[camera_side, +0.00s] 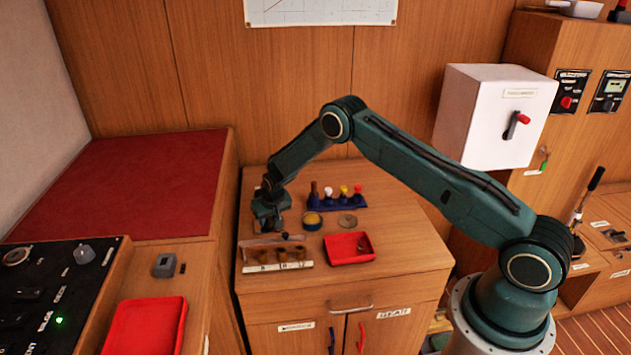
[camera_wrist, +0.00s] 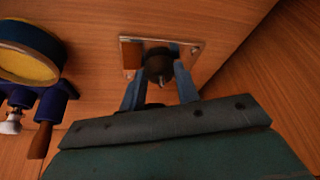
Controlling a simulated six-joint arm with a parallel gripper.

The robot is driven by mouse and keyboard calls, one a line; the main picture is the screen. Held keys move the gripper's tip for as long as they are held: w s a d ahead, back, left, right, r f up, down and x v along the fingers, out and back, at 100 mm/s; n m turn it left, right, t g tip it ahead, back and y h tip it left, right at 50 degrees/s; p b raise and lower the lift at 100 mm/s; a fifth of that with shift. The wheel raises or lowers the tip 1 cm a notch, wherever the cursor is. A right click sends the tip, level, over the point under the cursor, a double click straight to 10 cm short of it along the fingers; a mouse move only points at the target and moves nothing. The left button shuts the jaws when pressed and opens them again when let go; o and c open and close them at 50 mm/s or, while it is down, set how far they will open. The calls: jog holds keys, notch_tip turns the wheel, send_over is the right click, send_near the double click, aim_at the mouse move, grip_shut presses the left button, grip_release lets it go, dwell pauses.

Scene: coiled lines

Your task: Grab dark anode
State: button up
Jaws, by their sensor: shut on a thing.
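The dark anode (camera_wrist: 158,64) is a dark, rounded piece with a small pale stud, seen in the wrist view. My gripper (camera_wrist: 160,80) has its two blue-grey fingers on either side of it and is shut on it. A pale square plate (camera_wrist: 196,47) with screws at its corners lies directly behind the anode in that view. I cannot tell whether the anode still touches the plate. In the side view my gripper (camera_side: 269,222) is low over the cabinet top's left part, and the anode is not clearly seen there.
A blue-and-yellow round tin (camera_side: 312,221), a blue rack (camera_side: 337,204) with several coloured knobs, a grey disc (camera_side: 347,221) and a red tray (camera_side: 348,249) stand right of my gripper. A labelled holder (camera_side: 278,267) with brown cups is in front. The cabinet top's right side is clear.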

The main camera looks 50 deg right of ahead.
aim_at(270, 221)
jog(key=shift+r, duration=0.15)
notch_tip(270, 221, up, 20)
dwell(0.6)
jog(key=shift+d+f, duration=0.1)
jog(key=shift+f, duration=0.1)
dwell(0.4)
